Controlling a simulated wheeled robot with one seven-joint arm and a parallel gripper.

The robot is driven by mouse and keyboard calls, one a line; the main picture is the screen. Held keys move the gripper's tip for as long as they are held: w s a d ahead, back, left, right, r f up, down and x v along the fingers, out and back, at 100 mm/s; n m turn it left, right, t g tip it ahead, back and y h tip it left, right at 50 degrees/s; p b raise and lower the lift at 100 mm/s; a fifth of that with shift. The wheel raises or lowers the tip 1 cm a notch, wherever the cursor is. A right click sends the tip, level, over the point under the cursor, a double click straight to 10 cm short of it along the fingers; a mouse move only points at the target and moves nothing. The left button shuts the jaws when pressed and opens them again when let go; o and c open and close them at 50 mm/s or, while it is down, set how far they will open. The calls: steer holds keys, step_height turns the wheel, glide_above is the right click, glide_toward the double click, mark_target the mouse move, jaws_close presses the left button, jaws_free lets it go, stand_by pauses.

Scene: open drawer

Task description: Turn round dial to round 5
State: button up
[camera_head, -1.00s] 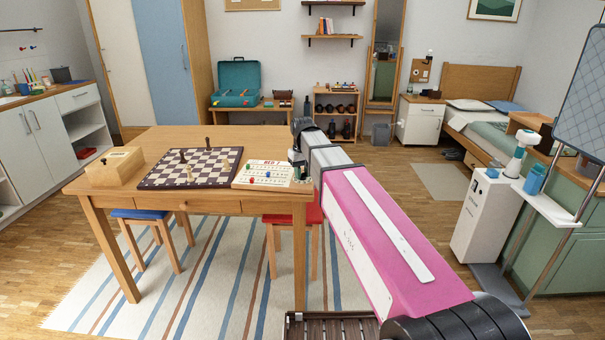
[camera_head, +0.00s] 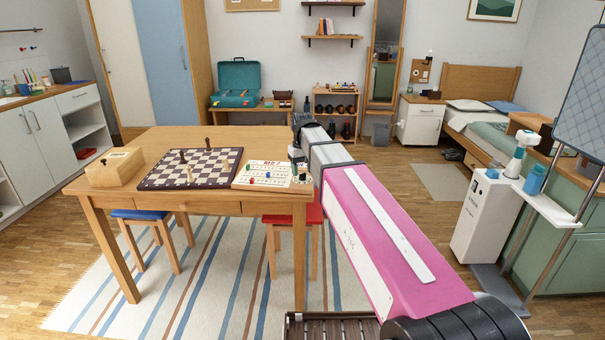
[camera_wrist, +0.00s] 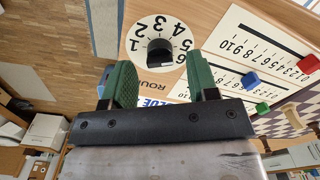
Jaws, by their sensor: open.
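The round dial (camera_wrist: 144,54) is a white disc with numbers around its edge and a black knob (camera_wrist: 160,53) at its centre. In the wrist view it lies ahead of my gripper (camera_wrist: 159,65), whose two green fingers are apart with the knob between them in the picture. I cannot tell where the knob points. The right finger covers part of the disc's edge. In the head view the dial (camera_head: 302,180) sits on the scoreboard's right end near the table's front right corner, below my gripper (camera_head: 296,162). The gripper appears apart from it.
The scoreboard (camera_head: 266,166) has rows of numbers with coloured sliders, including a red one (camera_wrist: 308,64) and a blue one (camera_wrist: 250,81). A chessboard (camera_head: 165,182) with a few pieces and a wooden box (camera_head: 112,170) stand left of it on the wooden table (camera_head: 265,138).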

step_height(320, 180, up, 9)
stand_by(0.4)
